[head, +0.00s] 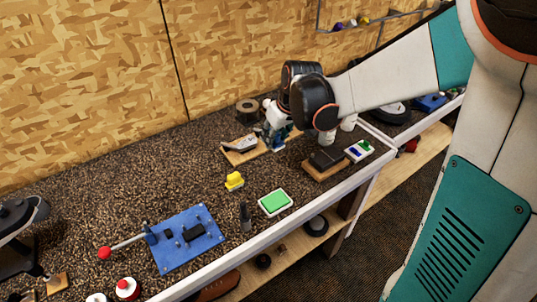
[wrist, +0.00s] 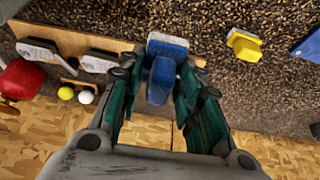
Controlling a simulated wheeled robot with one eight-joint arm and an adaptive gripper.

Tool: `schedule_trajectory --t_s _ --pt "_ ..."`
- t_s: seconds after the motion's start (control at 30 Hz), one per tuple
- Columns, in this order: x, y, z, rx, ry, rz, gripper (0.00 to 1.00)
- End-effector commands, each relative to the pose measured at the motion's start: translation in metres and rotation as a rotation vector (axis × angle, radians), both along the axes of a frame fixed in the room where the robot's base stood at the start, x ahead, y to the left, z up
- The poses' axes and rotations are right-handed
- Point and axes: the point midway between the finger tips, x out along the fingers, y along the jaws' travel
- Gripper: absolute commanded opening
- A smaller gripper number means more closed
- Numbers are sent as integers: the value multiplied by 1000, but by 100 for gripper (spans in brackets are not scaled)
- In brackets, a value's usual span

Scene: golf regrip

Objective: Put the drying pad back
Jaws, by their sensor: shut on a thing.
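My gripper (wrist: 161,76) has its teal fingers on either side of a blue piece (wrist: 168,46) in the wrist view and is shut on it. The piece has a flat upper part and a narrower part between the fingers. I cannot tell for sure whether it is the drying pad. In the head view my gripper (head: 275,128) is low over the far part of the bench, beside a wooden board (head: 233,158). Blue shows beside and below the fingers there, and whether the piece touches the bench is unclear.
The yellow block (head: 234,181), green-topped white tray (head: 275,202), wooden tray with a dark block (head: 325,162) and blue fixture plate (head: 185,240) stand on the bench (head: 130,190). A dark roll (head: 247,108) stands behind my gripper. Bare bench surface lies left of the yellow block.

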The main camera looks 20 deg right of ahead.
Motion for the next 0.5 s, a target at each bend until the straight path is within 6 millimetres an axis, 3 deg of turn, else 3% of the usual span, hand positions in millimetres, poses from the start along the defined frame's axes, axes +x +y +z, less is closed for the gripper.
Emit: schedule_trajectory --t_s 0.03,0.2,0.5 --pt "1 0 -16 0 0 0 9" --pt "0 0 -51 0 0 0 9" --pt "0 0 -74 0 0 -1 9"
